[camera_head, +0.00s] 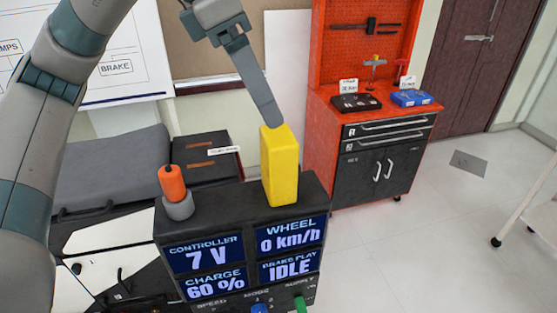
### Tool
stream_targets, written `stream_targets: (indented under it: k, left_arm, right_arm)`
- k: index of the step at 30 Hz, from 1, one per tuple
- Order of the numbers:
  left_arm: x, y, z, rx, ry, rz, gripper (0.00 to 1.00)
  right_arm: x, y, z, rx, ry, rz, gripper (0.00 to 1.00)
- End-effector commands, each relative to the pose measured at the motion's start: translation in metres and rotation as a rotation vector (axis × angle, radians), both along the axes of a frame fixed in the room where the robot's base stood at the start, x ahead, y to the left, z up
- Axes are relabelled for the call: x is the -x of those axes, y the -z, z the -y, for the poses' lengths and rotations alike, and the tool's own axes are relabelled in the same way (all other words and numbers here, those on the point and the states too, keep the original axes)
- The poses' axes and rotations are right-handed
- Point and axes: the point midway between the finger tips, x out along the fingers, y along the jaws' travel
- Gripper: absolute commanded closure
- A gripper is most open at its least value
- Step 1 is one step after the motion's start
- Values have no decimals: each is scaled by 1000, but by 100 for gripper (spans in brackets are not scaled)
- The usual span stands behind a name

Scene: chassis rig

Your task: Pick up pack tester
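A yellow upright block (281,168) stands on top of a dark console with display panels (240,205). An orange cylinder (172,183) sits in a grey round holder (179,207) at the console's left end. No label shows which of these is the pack tester. My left gripper (268,118) reaches down from the top, its tip at the top of the yellow block. Only one finger shape shows clearly, so its opening and whether it touches the block cannot be told. My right gripper is not in view.
A red and black tool cabinet (385,140) with small trays on top stands behind right. A grey case (115,170) and a dark box (203,160) lie behind left. A white trolley (540,215) is at the right edge. Floor between is clear.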

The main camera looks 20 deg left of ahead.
Motion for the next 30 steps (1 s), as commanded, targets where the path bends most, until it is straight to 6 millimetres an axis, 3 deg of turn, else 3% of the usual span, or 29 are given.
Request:
stream_targets:
  k: [4,13,30]
  left_arm:
    - [-5,24,8,-1,1,-4,20]
    - [-15,65,22,-1,-1,-2,20]
    - [-16,76,26,0,0,0,20]
  right_arm:
    - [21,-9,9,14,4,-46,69]
    - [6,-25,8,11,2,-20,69]
    - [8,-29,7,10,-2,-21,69]
